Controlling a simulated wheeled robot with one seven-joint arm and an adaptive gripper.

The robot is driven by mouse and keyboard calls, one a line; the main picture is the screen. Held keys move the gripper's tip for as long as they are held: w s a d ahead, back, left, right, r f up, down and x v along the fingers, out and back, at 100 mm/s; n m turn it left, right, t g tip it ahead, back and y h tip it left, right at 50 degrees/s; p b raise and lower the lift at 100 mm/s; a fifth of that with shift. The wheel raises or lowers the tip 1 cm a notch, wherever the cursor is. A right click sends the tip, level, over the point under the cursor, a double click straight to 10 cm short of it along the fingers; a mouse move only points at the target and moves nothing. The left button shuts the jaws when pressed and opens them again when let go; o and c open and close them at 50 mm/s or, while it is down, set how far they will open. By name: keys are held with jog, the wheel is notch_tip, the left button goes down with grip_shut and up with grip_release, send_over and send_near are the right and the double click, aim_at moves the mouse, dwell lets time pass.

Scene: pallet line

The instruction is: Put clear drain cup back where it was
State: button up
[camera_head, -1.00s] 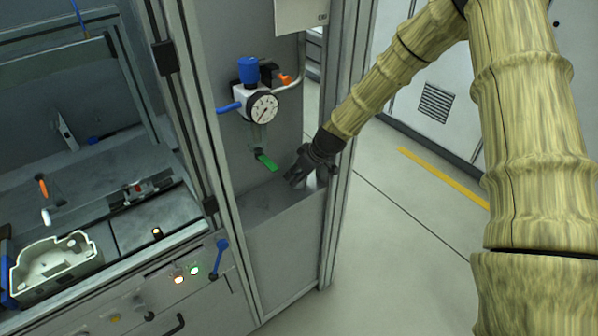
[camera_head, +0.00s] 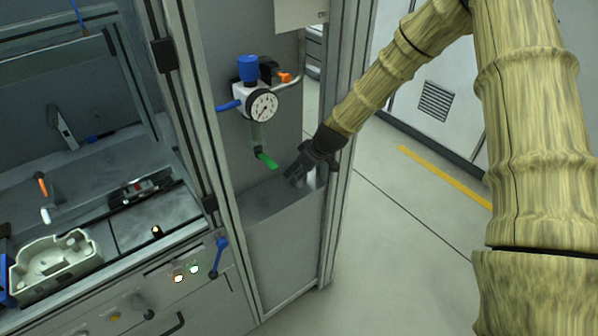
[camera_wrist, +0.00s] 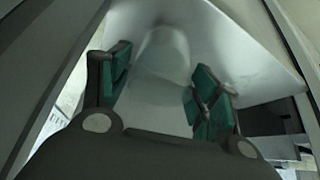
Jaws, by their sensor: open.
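The clear drain cup (camera_wrist: 165,55) is a pale, see-through rounded shape in the wrist view, standing on a grey metal surface. It is just beyond and between the teal finger pads of my gripper (camera_wrist: 160,95), with visible gaps on both sides. In the head view my gripper (camera_head: 293,180) is low over the narrow ledge (camera_head: 265,200) of the cabinet bay. A whitish bit of the cup (camera_head: 311,180) shows under it, mostly hidden. My gripper is open.
An upright metal frame post (camera_head: 345,130) stands close on the right of my gripper. The ledge's back panel is behind it. To the left is a workbench with a pale tray (camera_head: 50,268) and a blue-handled lever (camera_head: 219,256). The floor (camera_head: 400,240) at right is clear.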

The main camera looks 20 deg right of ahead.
jog(key=b+v, duration=0.1)
jog(key=v, duration=1)
jog(key=shift+b, duration=0.4)
jog(key=s+a+f+m+g+h, duration=0.2)
jog(key=s+f+m, duration=0.1)
jog(key=s+f, duration=1.6)
jog(key=s+f+m+g, duration=0.1)
jog(key=s+f, duration=0.3)
jog(key=s, duration=0.4)
jog(key=s+a+f+m+g+h, duration=0.1)
jog(key=s+f, duration=0.3)
jog(key=s, duration=0.4)
jog(key=s+f+m+g, duration=0.1)
jog(key=s+f+m, duration=0.1)
jog(key=s+f, duration=0.3)
jog(key=s, duration=0.3)
jog(key=shift+s+a, duration=0.2)
jog(key=shift+s, duration=0.05)
